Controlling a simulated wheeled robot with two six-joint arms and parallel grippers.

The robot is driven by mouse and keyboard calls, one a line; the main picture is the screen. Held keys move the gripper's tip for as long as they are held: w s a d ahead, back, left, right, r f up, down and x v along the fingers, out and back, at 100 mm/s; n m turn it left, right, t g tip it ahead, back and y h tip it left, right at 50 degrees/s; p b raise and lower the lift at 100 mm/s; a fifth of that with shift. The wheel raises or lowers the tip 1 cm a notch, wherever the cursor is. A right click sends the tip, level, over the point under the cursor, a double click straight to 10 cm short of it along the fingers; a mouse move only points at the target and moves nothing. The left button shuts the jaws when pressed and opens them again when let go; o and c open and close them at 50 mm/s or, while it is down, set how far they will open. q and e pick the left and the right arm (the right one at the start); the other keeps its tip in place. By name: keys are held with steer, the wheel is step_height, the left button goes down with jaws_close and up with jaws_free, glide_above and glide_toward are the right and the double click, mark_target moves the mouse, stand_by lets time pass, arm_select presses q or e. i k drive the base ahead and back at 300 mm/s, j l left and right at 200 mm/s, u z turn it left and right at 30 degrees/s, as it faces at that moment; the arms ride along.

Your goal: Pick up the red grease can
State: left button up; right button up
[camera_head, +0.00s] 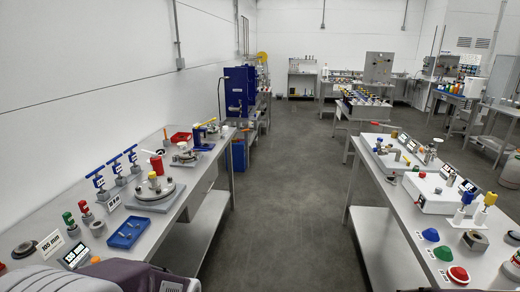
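A red can-like cylinder (157,163) with a light-coloured top stands on the left bench (185,205). It is behind a round metal flange plate (154,192) with a yellow-topped knob, which may hide its base. It looks most like the red grease can, but it is too small to read any label. A smaller red-topped piece (69,220) stands nearer on the same bench. Neither of my grippers is in view.
The right bench (405,215) carries a white box (440,195) and coloured knobs. Open floor (285,200) lies between the benches.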

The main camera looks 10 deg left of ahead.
mark_target(156, 161)
steer(key=i+l+u, duration=0.1)
steer(key=i+u, duration=0.35)
steer(key=i+l+u, duration=0.25)
steer(key=i+u, duration=0.15)
steer(key=i+l+u, duration=1.05)
steer(key=l+u, duration=0.3)
steer(key=l, duration=0.25)
steer(key=i+l+u, duration=0.15)
steer(key=l+u, duration=0.25)
steer(key=l, duration=0.25)
steer(key=l+u, duration=0.45)
steer(key=l, duration=0.25)
steer(key=l+u, duration=0.45)
steer(key=l, duration=0.3)
steer(key=i, duration=0.4)
